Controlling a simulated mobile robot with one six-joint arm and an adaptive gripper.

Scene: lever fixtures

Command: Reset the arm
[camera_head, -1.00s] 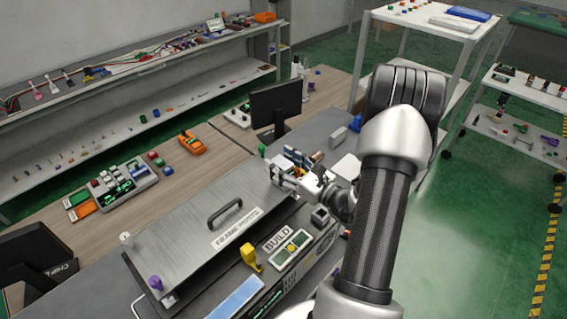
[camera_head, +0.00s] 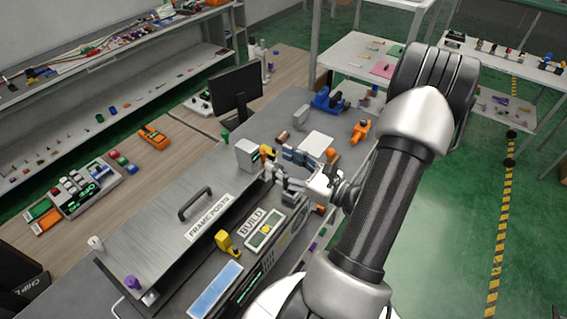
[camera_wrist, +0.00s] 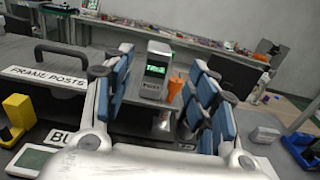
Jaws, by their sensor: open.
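My gripper (camera_head: 281,170) is open and empty above the bench, at the right end of the grey cover labelled FRAME POSTS (camera_head: 150,240). In the wrist view, its two blue-padded fingers (camera_wrist: 160,100) stand wide apart. Between them, farther off, are a grey box with a green screen (camera_wrist: 154,72) and an orange piece (camera_wrist: 175,88). The same grey box (camera_head: 247,154) shows just left of my gripper in the head view. A yellow lever-like fixture (camera_head: 228,243) stands by the panel labelled BUILD (camera_head: 252,220).
A dark monitor (camera_head: 236,92) stands behind the bench. A blue clamp-like tool (camera_head: 327,100), an orange one (camera_head: 360,131) and a white plate (camera_head: 316,144) lie beyond my gripper. Purple (camera_head: 132,282) and white (camera_head: 96,243) knobs stand at the cover's left end.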

